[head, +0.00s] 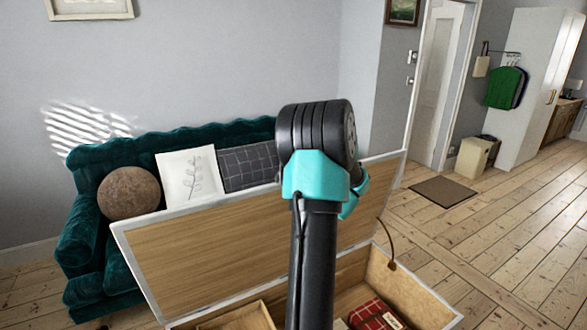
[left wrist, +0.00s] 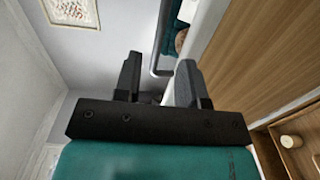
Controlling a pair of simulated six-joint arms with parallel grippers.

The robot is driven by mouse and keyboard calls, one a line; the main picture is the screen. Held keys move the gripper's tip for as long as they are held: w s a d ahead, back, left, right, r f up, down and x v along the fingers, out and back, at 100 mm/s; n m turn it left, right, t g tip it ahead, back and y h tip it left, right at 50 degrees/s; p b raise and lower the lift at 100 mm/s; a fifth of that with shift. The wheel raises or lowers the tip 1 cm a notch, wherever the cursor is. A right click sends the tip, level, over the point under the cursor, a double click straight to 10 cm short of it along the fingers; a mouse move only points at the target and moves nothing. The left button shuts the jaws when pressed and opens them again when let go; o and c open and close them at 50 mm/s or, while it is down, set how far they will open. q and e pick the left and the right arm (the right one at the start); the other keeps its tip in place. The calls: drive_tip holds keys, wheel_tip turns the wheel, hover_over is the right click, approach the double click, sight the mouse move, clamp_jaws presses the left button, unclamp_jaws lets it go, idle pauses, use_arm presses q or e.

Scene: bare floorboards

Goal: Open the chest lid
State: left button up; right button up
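The chest (head: 440,318) stands at the bottom centre of the head view. Its lid (head: 210,255) is raised steeply, with the pale wood inside facing me and a white rim. The lid's wood also fills the right of the left wrist view (left wrist: 255,45). My left arm rises in front of the lid and hides its middle; its gripper is hidden in the head view. In the left wrist view my left gripper (left wrist: 160,82) has its fingers apart. A grey bar with a rounded end shows between them; I cannot tell whether they touch it. My right gripper is not in view.
Inside the chest lie a red plaid cloth (head: 372,316) and a wooden tray (head: 245,318). A cord (head: 389,247) hangs at the chest's right end. A teal sofa (head: 85,235) with cushions stands behind the lid. The floor to the right is clear around a brown mat (head: 445,190).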

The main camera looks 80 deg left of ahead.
use_arm(q)
drive_tip(key=x, duration=0.9)
drive_tip(key=shift+s+a, duration=0.15)
drive_tip(key=shift+a, duration=0.2)
drive_tip(key=shift+c, duration=0.3)
clamp_jaws()
